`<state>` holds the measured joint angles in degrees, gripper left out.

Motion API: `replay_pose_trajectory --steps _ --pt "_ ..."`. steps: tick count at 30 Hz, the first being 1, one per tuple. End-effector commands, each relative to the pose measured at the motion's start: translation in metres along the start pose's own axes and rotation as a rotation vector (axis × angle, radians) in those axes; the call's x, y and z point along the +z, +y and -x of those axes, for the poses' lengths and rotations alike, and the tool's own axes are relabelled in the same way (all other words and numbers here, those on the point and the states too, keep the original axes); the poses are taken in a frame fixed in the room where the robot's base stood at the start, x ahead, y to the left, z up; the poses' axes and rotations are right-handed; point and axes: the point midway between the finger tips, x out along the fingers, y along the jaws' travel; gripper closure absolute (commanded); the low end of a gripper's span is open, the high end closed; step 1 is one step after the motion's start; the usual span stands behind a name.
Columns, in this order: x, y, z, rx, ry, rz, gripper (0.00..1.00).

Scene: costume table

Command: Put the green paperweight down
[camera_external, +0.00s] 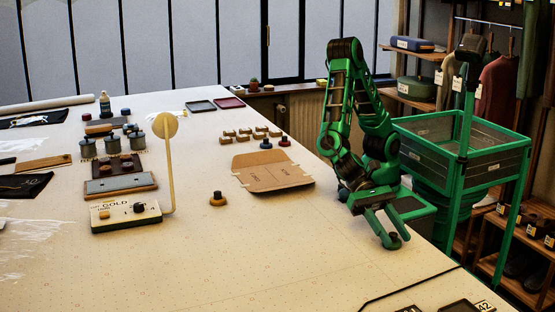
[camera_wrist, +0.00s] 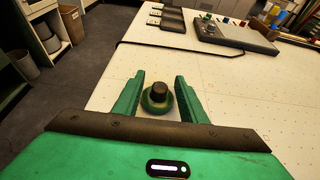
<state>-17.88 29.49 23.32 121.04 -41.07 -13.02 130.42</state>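The green paperweight (camera_wrist: 157,100) is a round green disc with a dark knob on top. In the wrist view it sits upright between my two fingers, its rim against them. My gripper (camera_wrist: 159,88) appears shut on it. In the external view my gripper (camera_external: 394,236) points down at the right edge of the table, with the paperweight (camera_external: 394,242) small between the fingertips. I cannot tell whether its base touches the tabletop (camera_external: 300,235).
A similar dark-knobbed weight with a yellowish base (camera_external: 218,199) stands mid-table. A flat brown cardboard piece (camera_external: 270,172) lies beyond it. Black trays (camera_external: 460,306) lie at the near right. The front middle of the table is clear.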

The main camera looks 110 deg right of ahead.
Motion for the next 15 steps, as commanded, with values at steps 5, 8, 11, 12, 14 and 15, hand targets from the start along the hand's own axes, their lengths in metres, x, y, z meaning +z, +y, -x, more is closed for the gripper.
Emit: replay_pose_trajectory --steps 5,8,11,12,14,15 --pt "-0.001 -0.002 0.028 -0.005 0.002 -0.001 0.62" --pt "-0.001 -0.002 0.049 -0.006 0.001 -0.001 0.62" --pt "0.0 -0.002 0.069 -0.006 0.001 -0.001 0.62" --pt "-0.001 -0.002 0.076 -0.005 0.002 -0.001 0.62" --pt "0.0 -0.002 0.087 -0.005 0.001 -0.001 0.62" --pt "0.0 -0.002 0.093 -0.005 0.001 -0.001 0.62"
